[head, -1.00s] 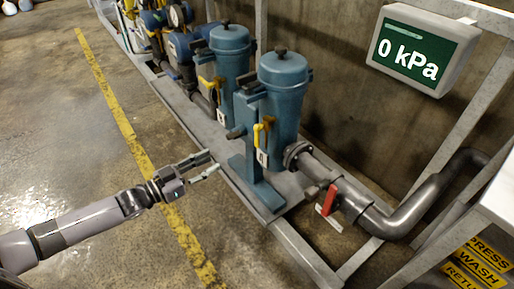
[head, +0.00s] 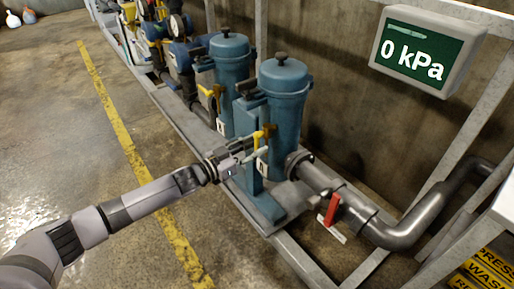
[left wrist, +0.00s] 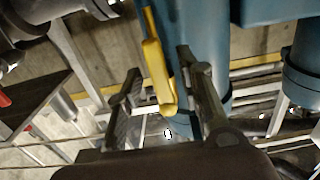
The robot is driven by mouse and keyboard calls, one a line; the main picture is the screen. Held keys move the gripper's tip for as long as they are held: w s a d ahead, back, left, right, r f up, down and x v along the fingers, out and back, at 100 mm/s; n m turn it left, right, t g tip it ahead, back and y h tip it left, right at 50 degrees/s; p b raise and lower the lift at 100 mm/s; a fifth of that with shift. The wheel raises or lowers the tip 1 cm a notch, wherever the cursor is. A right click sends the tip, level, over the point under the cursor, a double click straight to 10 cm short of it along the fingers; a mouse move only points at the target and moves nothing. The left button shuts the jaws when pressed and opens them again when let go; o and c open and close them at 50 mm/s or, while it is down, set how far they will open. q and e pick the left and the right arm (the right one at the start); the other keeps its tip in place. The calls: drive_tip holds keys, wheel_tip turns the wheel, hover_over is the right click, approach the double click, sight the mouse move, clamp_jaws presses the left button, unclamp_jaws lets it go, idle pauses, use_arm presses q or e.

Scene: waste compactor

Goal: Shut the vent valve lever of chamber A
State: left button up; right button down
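Two teal chambers stand side by side, a nearer one (head: 284,95) and a farther one (head: 229,75). Each has a yellow lever on its front, the nearer lever (head: 257,136) and the farther lever (head: 206,92). The small tags below them are too small to read, so I cannot tell which chamber is A. My left gripper (head: 262,146) is at the nearer lever. In the left wrist view, my left gripper (left wrist: 157,72) has its fingers apart, with the yellow lever (left wrist: 157,75) showing between them; I cannot tell whether they touch it. My right gripper is out of view.
A red-handled valve (head: 331,209) sits on the grey pipe (head: 400,234) to the right. A display (head: 425,55) reads 0 kPa. A metal frame rail (head: 295,256) runs below the chambers. The floor (head: 60,130) at left is clear.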

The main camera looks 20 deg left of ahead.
use_arm(q)
drive_tip(key=shift+w+d, duration=0.35)
drive_tip(key=shift+w, duration=0.1)
drive_tip(key=shift+c, duration=0.6)
clamp_jaws()
